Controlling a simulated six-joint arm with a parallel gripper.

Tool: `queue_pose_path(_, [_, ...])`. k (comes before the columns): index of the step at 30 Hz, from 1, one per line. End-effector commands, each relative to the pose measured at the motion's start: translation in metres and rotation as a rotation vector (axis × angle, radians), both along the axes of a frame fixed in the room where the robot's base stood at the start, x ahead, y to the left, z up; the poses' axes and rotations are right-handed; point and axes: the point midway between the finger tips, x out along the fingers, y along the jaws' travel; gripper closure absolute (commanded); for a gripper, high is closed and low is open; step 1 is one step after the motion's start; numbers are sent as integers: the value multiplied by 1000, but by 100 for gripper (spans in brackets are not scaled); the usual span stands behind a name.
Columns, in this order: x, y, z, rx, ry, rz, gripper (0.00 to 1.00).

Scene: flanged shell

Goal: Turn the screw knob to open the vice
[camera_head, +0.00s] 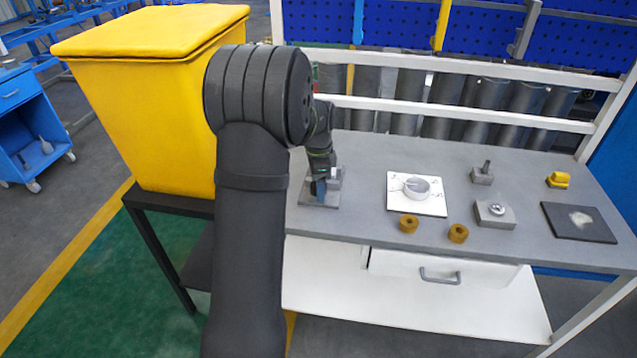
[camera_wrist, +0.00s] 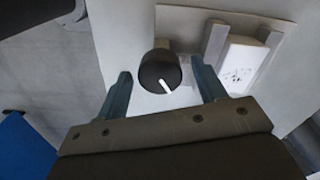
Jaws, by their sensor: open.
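The screw knob (camera_wrist: 158,72) is black and round with a white line on its face. In the wrist view it sits between the two blue-grey fingers of my open gripper (camera_wrist: 161,67), with a visible gap on each side. The vice shows beside it as two grey upright jaws, one (camera_wrist: 214,44) near the knob and one (camera_wrist: 269,37) farther right. A white block (camera_wrist: 239,62) with small dark marks is between the jaws. In the head view my gripper (camera_head: 318,187) is low over the vice's grey base plate (camera_head: 328,201) and hides the knob.
Right of the vice on the grey table (camera_head: 365,154) are a white dial plate (camera_head: 399,202), two brass rings (camera_head: 408,225), small metal blocks (camera_head: 495,215), a yellow part (camera_head: 558,180) and a dark plate (camera_head: 578,223). A large yellow bin (camera_head: 140,120) stands at the left.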

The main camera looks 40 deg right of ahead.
Motion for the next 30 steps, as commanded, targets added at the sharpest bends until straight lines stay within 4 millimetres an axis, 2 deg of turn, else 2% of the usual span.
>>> queue_pose_path(5, [0,0,0,0,0,0,38])
queue_pose_path(9, [0,0,0,0,0,0,65])
queue_pose_path(12, [0,0,0,0,0,0,81])
queue_pose_path(22, [0,0,1,0,1,45,81])
queue_pose_path(30, [0,0,0,0,0,216,81])
